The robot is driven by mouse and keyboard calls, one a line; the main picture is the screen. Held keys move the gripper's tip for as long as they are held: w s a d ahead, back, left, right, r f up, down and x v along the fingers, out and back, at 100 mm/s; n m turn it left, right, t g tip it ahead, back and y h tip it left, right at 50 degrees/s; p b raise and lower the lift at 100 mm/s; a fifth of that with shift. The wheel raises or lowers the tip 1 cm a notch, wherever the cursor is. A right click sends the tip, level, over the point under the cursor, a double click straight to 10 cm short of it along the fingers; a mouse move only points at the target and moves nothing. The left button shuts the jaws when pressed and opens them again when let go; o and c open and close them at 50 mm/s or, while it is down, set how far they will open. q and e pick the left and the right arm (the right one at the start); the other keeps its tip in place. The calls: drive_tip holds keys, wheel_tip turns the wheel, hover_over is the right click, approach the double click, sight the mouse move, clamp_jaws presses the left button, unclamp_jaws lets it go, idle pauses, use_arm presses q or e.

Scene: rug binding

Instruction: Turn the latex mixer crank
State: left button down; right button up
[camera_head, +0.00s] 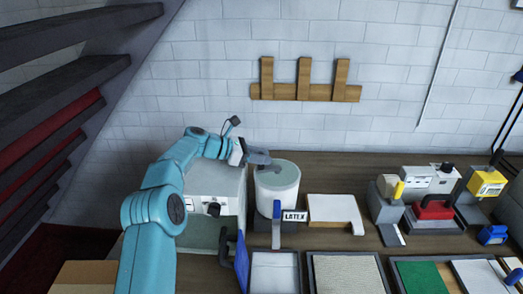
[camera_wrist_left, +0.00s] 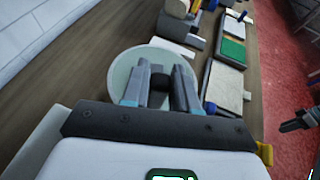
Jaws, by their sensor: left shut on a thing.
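The latex mixer is a white round tub (camera_head: 278,190) on the bench, beside a "LATEX" label (camera_head: 294,216). My left gripper (camera_head: 262,161) reaches over the tub's top from the left. In the left wrist view my left gripper (camera_wrist_left: 159,84) has its two fingers closed on a dark crank knob (camera_wrist_left: 159,92) above the tub's pale round top (camera_wrist_left: 122,75). The rest of the crank is mostly hidden by the gripper. A dark shape at the right edge of the left wrist view may be my right gripper; its jaws are unclear.
A grey machine (camera_head: 214,190) stands close left of the tub. A blue-handled tool (camera_head: 276,222) is in front of it. A white slab (camera_head: 335,210) lies to the right, with a red-handled device (camera_head: 434,210) and a yellow device (camera_head: 486,183) farther right. A wooden rack (camera_head: 305,92) hangs above.

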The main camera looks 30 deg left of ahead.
use_arm(q)
drive_tip(key=shift+r, duration=0.3)
drive_tip(key=c, duration=1)
unclamp_jaws()
drive_tip(key=shift+o, duration=0.2)
drive_tip(key=shift+s, duration=0.1)
drive_tip(key=shift+a+f, duration=0.1)
drive_tip(key=shift+a, duration=0.1)
drive_tip(key=b+v, duration=0.2)
drive_tip(key=v, duration=0.5)
drive_tip(key=shift+s+a, duration=0.15)
drive_tip(key=shift+s, duration=0.15)
drive_tip(key=v, duration=0.8)
drive_tip(key=shift+s+a+r, duration=0.1)
drive_tip(key=shift+s+r, duration=0.15)
drive_tip(key=shift+r, duration=0.1)
drive_tip(key=shift+w, duration=0.1)
